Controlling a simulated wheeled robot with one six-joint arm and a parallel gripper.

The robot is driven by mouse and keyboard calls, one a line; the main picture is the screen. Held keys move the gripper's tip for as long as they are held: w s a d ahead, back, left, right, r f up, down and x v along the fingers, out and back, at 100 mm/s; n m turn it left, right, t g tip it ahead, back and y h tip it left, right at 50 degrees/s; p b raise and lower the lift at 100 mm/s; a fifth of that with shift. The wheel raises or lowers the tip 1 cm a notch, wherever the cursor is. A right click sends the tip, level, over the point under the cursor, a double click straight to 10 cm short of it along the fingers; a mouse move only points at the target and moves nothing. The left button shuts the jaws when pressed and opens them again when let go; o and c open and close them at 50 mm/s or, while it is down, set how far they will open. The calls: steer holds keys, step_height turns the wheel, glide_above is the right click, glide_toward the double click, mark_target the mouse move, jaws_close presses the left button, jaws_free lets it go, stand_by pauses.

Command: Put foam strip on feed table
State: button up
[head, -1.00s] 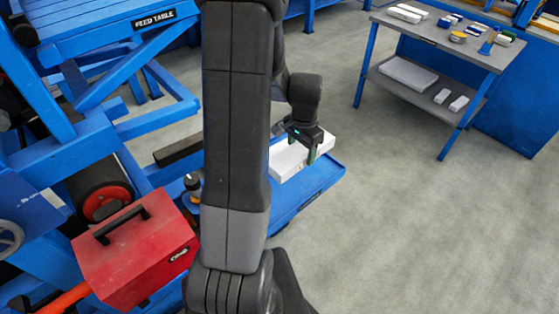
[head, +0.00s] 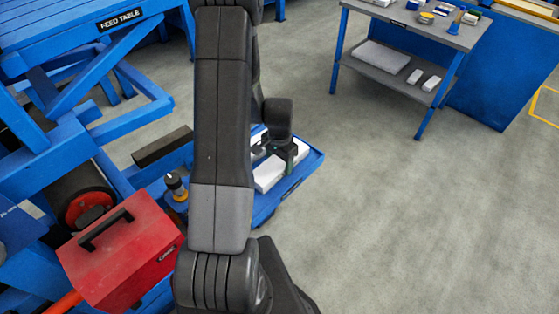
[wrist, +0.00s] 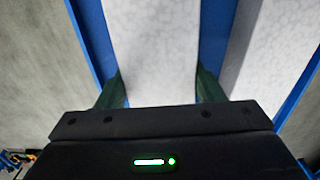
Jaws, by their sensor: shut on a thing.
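A white foam strip (head: 268,177) is at the blue tray-like deck (head: 298,181) in the head view. My gripper (head: 280,155) points down and is shut on this strip, with a finger on each side. In the wrist view the strip (wrist: 163,50) runs away between the two green fingers (wrist: 160,92). I cannot tell whether it touches the deck or is slightly above it. The blue feed table (head: 70,38), marked by its sign, stands at the upper left. My arm hides part of the deck.
Another white piece (wrist: 272,45) lies beside the held strip in the wrist view. A red toolbox (head: 120,255) and blue frame beams stand at left. A grey workbench (head: 410,25) with small items stands at upper right. The floor on the right is clear.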

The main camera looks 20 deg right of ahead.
steer(key=shift+f, duration=0.2)
steer(key=o, duration=1.1)
steer(key=shift+r, duration=0.1)
steer(key=shift+c, duration=0.2)
